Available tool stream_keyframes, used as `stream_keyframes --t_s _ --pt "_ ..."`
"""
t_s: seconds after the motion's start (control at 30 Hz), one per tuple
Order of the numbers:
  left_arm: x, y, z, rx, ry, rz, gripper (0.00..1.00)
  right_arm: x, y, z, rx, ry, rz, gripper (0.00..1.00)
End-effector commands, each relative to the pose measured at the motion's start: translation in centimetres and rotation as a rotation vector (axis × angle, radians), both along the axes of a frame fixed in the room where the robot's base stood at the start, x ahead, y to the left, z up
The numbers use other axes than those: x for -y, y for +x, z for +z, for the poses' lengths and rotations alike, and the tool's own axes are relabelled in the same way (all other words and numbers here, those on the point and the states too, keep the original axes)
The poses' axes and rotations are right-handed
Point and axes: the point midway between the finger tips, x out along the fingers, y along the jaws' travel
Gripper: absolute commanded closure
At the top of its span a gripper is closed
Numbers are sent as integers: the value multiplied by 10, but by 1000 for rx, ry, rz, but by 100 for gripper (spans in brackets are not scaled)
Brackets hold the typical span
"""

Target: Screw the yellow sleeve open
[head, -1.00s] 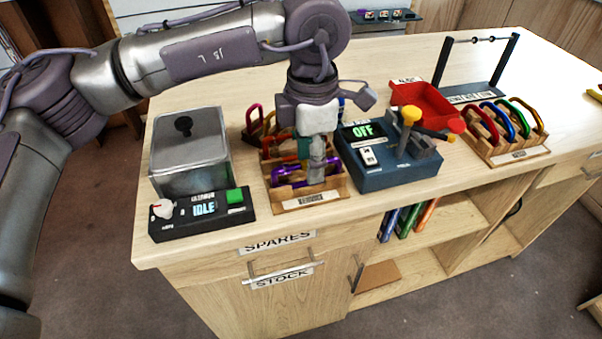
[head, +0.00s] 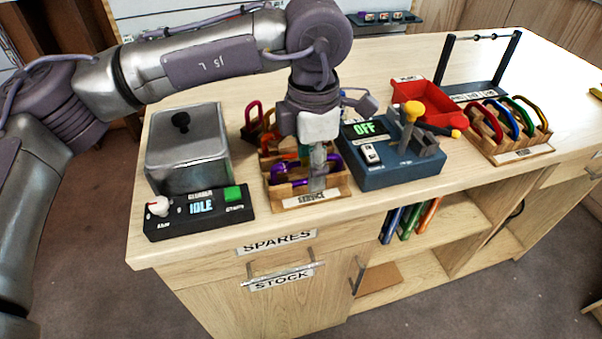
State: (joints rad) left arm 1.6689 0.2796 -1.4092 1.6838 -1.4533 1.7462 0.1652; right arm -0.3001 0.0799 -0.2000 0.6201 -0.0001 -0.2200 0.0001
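A purple carabiner (head: 292,172) is in the front of the wooden SERVICE rack (head: 308,199). My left gripper (head: 318,184) points straight down at the right part of this carabiner and hides some of it. Its fingers look close together, but I cannot tell whether they are shut on the carabiner. I cannot make out a yellow sleeve on it. The clearest yellow part near here is a round knob (head: 412,110) on the grey-blue device (head: 398,174) reading OFF. My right gripper is not in view.
A red tray (head: 425,98) lies behind the device. A rack of coloured carabiners (head: 520,152) stands right. Bare tabletop lies along the front edge.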

Motion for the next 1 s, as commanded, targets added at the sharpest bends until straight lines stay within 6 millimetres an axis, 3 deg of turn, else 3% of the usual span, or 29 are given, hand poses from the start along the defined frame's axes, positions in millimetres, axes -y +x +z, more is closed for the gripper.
stream_keyframes --t_s 0.2,0.57,1.0 --pt "0 -1 -9 -1 1 -1 54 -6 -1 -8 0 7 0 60" --pt "0 0 -9 -1 0 -1 54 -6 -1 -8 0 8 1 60" --pt "-5 15 -9 0 0 0 54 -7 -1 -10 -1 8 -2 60"
